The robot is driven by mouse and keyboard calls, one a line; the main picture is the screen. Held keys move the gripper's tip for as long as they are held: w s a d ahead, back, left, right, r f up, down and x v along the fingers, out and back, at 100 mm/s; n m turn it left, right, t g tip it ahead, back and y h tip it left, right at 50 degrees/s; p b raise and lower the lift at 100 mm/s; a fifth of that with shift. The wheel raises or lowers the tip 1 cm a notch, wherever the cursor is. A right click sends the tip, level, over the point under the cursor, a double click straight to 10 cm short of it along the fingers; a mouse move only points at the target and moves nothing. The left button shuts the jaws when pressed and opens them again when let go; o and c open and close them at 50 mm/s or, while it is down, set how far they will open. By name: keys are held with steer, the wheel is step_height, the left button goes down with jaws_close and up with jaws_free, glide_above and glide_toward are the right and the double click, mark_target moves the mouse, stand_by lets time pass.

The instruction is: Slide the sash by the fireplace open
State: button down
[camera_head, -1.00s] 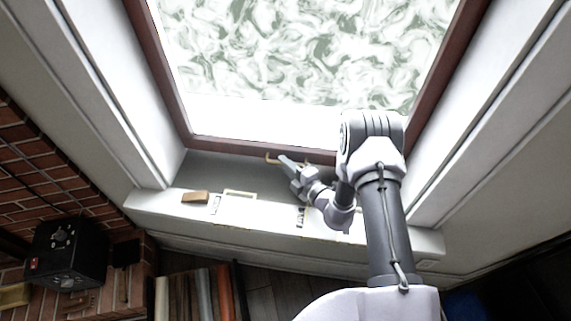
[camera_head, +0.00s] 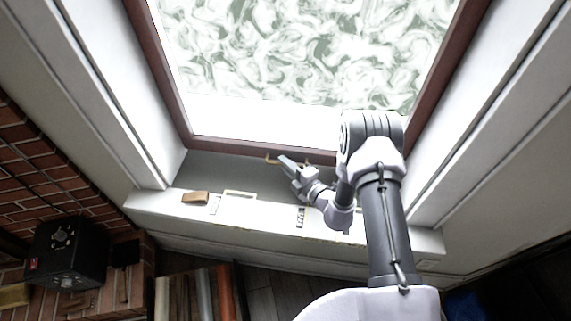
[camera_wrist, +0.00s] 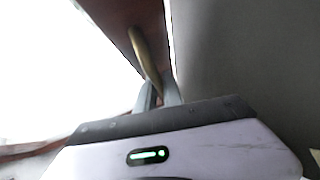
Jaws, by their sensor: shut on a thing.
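The sash (camera_head: 235,143) by the fireplace has a dark red-brown frame around a bright pane with a green and white swirl pattern. A brass handle (camera_head: 271,159) sits on its bottom rail, and it also shows in the wrist view (camera_wrist: 143,50). My gripper (camera_head: 284,161) is at this handle, reaching in from the right. In the wrist view my gripper's fingers (camera_wrist: 159,93) are closed on the near end of the handle. The far end of the handle is free. The bottom rail meets the sill, and I see no clear gap there.
A white ledge (camera_head: 255,212) below the sash bears a brown block (camera_head: 195,197) and a pale handle-like bar (camera_head: 239,193). Brickwork (camera_head: 40,170) and a black box-shaped device (camera_head: 65,253) are at the left. White jambs flank the sash.

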steer(key=shift+r, duration=0.1)
stand_by(0.5)
step_height(320, 180, up, 25)
steer(key=p, duration=1.8)
steer(key=shift+f, duration=0.2)
steer(key=c, duration=1.5)
jaws_free()
steer(key=shift+f, duration=0.1)
steer(key=p+v, duration=0.1)
steer(key=v, duration=1.6)
steer(key=shift+s, duration=0.2)
steer(key=shift+d, duration=0.1)
